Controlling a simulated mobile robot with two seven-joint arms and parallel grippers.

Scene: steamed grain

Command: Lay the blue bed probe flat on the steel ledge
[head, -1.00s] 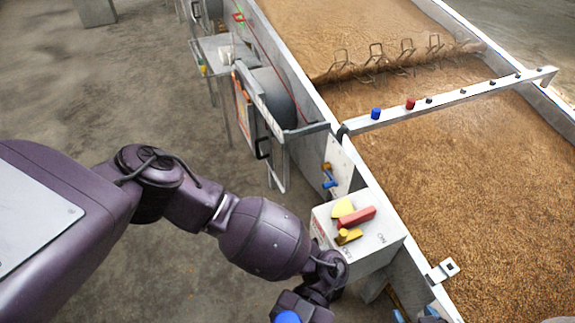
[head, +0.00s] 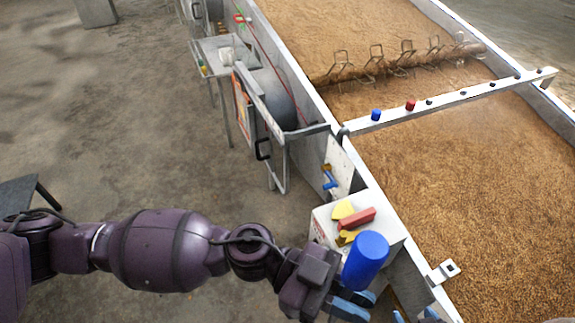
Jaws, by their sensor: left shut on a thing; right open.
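The blue bed probe (head: 366,258) shows as a thick blue cylinder, tilted, in front of the control box. My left gripper (head: 352,300) is shut on it near its lower end, beside the bed's near wall. The rest of the probe below the cylinder is hidden. The blue fingertips of my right gripper (head: 418,316) show at the bottom edge, apart and empty. I cannot tell for sure which surface is the steel ledge; the steel bed rim (head: 405,228) runs just right of the probe.
A bracket (head: 443,271) juts from the rim. A steel crossbar (head: 460,97) with blue and red plugs spans the grain bed (head: 480,190). A side table (head: 215,60) stands farther back.

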